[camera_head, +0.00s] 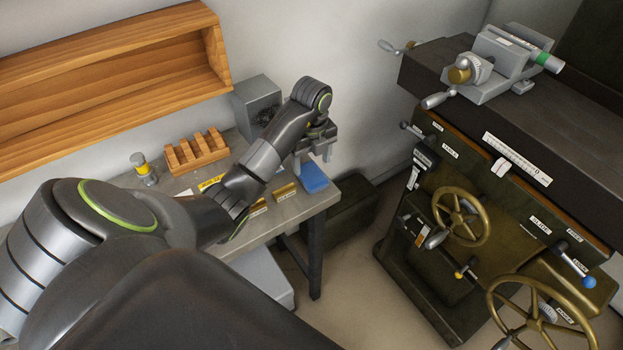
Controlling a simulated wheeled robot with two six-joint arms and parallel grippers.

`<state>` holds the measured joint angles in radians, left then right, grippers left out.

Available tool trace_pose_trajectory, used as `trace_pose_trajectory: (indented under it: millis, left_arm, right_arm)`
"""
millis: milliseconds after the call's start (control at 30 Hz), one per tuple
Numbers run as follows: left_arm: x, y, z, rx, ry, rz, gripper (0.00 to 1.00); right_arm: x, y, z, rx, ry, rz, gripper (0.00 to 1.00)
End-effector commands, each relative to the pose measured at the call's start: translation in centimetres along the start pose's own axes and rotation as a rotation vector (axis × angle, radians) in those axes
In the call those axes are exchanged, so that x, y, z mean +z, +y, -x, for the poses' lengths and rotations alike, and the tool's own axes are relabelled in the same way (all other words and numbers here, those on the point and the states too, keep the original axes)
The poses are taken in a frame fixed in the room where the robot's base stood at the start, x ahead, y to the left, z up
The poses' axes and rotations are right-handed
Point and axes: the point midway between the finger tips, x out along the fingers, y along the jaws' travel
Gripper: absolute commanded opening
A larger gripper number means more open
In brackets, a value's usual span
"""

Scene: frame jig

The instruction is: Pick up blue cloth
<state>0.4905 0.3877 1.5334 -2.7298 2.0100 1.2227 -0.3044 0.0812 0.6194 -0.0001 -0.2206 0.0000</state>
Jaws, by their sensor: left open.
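The blue cloth (314,179) lies as a flat folded block near the right front corner of the workbench (262,231). My left gripper (312,166) is directly above it, pointing down with its fingers apart. Its fingertips overlap the cloth's back left edge in the picture. I cannot tell whether they touch it. Nothing shows between the fingers. My left arm crosses the bench and hides part of its top. My right gripper does not show.
A slotted wooden block (197,152), a small yellow-banded metal cylinder (144,168), a grey box (257,103) and brass blocks (285,191) are on the bench. A wooden shelf (110,75) hangs above. A large machine (480,170) with handwheels stands right, across open floor.

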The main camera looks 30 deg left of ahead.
Motion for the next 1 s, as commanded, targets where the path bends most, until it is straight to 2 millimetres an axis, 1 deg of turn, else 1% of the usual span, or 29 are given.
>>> trace_pose_trajectory:
  millis: [33, 67, 100, 133, 200, 300, 400, 567, 600, 633, 833, 867, 1000]
  left_arm:
    - [-0.1, 0.1, -1.0, 0.001, 0.001, 0.000, 0.67]
    - [-0.1, 0.1, -1.4, 0.001, 0.001, 0.000, 0.67]
    - [-0.2, 0.2, -1.4, 0.004, 0.004, 0.001, 0.67]
    - [-0.3, 0.3, -1.8, 0.005, 0.006, 0.001, 0.67]
    - [-0.3, 0.3, -3.0, 0.004, 0.005, 0.002, 0.67]
    - [-0.2, 0.3, -4.0, 0.002, 0.003, 0.000, 0.67]
    - [-0.2, 0.2, -4.5, 0.001, 0.001, 0.001, 0.67]
    - [-0.2, 0.2, -4.5, 0.000, 0.000, 0.000, 0.67]
    - [-0.2, 0.2, -4.5, 0.000, 0.000, 0.000, 0.66]
    - [-0.2, 0.2, -4.5, 0.000, 0.000, 0.000, 0.62]
    - [-0.2, 0.2, -4.5, 0.000, 0.000, 0.000, 0.36]
    - [-0.2, 0.2, -4.5, 0.000, 0.000, 0.000, 0.34]
    - [-0.2, 0.2, -4.5, 0.000, 0.000, 0.000, 0.34]
  right_arm:
    - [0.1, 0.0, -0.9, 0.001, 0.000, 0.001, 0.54]
    - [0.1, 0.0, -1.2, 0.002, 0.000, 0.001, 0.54]
    - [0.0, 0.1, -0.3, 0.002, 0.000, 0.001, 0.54]
    - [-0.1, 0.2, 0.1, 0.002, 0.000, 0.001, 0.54]
    - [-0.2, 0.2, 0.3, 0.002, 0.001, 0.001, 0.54]
    - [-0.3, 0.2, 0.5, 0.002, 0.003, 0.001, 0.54]
    - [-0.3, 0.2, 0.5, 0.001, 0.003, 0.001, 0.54]
    - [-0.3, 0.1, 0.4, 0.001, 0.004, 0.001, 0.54]
    - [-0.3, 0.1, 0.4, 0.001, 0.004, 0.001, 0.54]
    - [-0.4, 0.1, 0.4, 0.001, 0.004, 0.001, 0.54]
    - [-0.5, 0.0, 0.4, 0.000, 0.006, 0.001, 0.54]
    - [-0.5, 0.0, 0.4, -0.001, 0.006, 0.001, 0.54]
    - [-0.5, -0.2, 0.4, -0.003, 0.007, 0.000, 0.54]
